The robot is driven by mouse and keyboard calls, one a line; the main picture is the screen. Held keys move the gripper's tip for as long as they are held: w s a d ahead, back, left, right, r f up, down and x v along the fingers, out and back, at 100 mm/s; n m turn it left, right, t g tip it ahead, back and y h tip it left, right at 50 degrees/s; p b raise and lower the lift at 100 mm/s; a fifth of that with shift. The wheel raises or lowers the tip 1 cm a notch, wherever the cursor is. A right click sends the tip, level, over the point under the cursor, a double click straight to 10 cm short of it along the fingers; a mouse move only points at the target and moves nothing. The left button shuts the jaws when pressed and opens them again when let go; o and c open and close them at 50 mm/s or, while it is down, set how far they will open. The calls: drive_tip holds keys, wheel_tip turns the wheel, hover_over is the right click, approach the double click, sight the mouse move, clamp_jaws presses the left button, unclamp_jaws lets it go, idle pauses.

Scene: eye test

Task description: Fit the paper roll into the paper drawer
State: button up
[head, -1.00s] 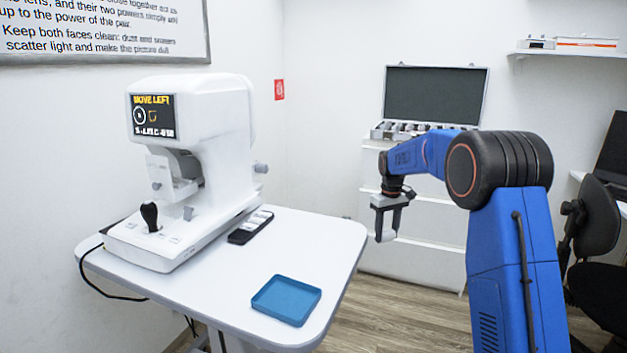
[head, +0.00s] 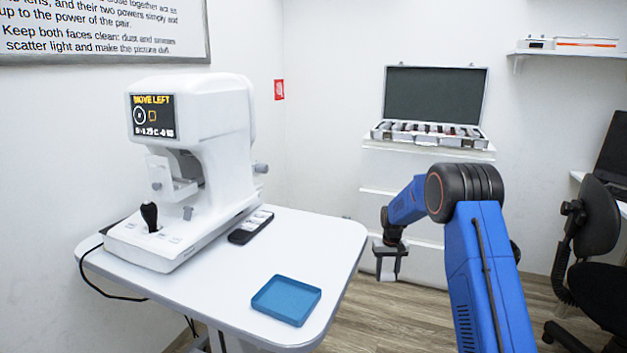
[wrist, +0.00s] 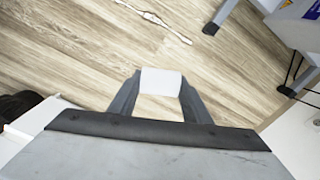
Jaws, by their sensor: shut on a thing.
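My gripper (head: 390,264) hangs low over the floor, right of the table and in front of the white drawer cabinet. It is shut on the white paper roll (wrist: 161,81), which sits between the fingertips in the wrist view. In the head view the roll is small and hard to make out between the fingers. The white eye-test machine (head: 205,150) stands on the table at the left, its screen lit with "MOVE LEFT". I cannot make out the paper drawer on it.
An empty blue tray (head: 286,304) lies near the front edge of the white table (head: 225,291). A dark holder (head: 247,230) is beside the machine. An open lens case (head: 433,133) rests on the cabinet (head: 402,175). A black chair (head: 597,225) stands at the right. Floor below my gripper is clear.

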drive_tip(key=s+f, duration=1.6)
drive_tip(key=s, duration=0.2)
drive_tip(key=shift+s+f, duration=0.2)
drive_tip(key=shift+s, duration=0.15)
